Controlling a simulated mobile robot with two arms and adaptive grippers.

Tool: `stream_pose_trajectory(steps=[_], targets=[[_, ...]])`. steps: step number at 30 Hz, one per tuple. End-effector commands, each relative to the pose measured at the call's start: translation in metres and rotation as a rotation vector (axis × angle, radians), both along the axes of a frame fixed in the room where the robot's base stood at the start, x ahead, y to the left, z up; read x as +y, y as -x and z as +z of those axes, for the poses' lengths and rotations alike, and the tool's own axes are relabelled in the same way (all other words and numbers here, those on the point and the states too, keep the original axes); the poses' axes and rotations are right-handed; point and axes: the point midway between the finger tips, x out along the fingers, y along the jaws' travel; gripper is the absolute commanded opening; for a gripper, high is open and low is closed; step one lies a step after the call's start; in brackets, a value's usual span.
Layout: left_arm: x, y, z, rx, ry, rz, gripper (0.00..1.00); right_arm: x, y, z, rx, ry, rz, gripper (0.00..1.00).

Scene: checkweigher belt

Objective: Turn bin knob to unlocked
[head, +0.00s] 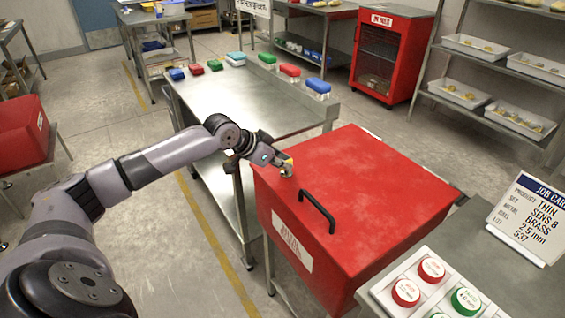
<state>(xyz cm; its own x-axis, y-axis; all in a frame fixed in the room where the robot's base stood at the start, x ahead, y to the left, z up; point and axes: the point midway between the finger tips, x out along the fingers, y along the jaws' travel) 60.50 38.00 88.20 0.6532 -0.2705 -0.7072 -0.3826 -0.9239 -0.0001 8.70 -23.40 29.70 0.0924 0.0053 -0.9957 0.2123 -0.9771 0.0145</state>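The red bin (365,190) stands in the middle right, its lid closed, with a black handle (318,208) near the front edge and a white label (291,240) on the front face. My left gripper (286,168) is at the lid's back left corner, pointing right. A small grey and yellow part shows at its fingertips; it may be the knob, but the gripper covers most of that spot. I cannot tell whether the fingers touch or grip it, or which way the knob points. My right gripper is not in view.
A steel table (250,100) with several coloured-lid boxes stands behind the bin. At the lower right are a white tray (395,275) with red and green discs and a job card (528,215). A red cabinet (385,55) and shelves stand behind. The floor at left is partly clear.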

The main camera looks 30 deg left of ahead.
Motion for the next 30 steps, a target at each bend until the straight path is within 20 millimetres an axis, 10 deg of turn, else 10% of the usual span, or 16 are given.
stream_pose_trajectory(steps=[17, 30], targets=[[0.000, 0.000, 0.001, 0.001, -0.001, 0.008, 0.00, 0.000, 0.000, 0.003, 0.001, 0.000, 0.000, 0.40], [-0.006, 0.002, 0.007, 0.004, 0.002, 0.231, 0.00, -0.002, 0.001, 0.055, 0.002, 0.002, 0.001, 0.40]])
